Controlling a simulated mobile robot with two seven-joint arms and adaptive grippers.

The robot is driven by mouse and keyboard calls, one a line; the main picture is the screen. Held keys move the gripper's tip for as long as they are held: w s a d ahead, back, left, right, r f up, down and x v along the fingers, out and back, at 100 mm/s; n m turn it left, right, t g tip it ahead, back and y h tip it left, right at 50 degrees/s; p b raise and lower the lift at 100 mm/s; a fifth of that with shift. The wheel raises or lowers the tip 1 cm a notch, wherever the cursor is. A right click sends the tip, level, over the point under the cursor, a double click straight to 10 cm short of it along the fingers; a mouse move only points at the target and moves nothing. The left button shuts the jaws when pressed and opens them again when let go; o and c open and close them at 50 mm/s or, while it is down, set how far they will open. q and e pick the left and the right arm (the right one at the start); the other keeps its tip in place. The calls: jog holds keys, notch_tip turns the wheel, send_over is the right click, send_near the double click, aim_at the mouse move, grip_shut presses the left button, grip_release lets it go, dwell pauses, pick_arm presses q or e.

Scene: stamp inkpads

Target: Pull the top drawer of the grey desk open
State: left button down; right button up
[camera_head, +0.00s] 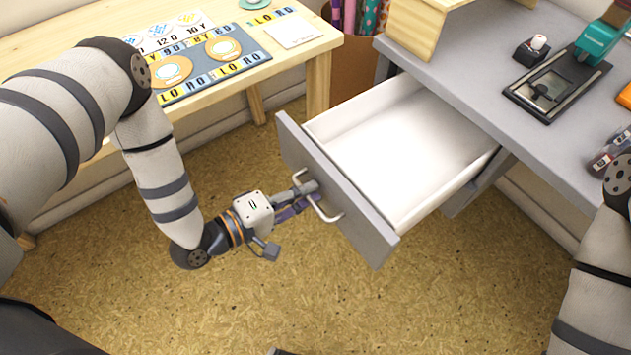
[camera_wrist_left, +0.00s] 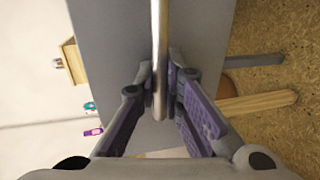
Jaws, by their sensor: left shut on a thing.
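The grey desk (camera_head: 455,88) stands at the right in the head view. Its top drawer (camera_head: 400,140) is pulled well out, with a white, empty inside and a grey front (camera_head: 335,190). My left gripper (camera_head: 306,193) is at the drawer front, shut on the metal bar handle (camera_head: 328,214). In the left wrist view the handle (camera_wrist_left: 160,50) runs between the purple-padded fingers of my left gripper (camera_wrist_left: 160,98), in front of the grey drawer front (camera_wrist_left: 110,45). My right arm shows at the right edge of the head view; its gripper is out of the picture.
A wooden table (camera_head: 318,75) with a lettered mat (camera_head: 200,88) stands at the upper left. A box with colourful rolls (camera_head: 352,60) stands between table and desk. A stamping device (camera_head: 560,85) is on the desk. The floor (camera_head: 300,290) before the drawer is clear.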

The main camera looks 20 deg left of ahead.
pick_arm(q)
jog(key=shift+s+a+r, duration=0.1)
dwell(0.3)
jog(key=c, duration=2)
grip_release()
jog(key=shift+o, duration=0.2)
jog(key=v, duration=1.2)
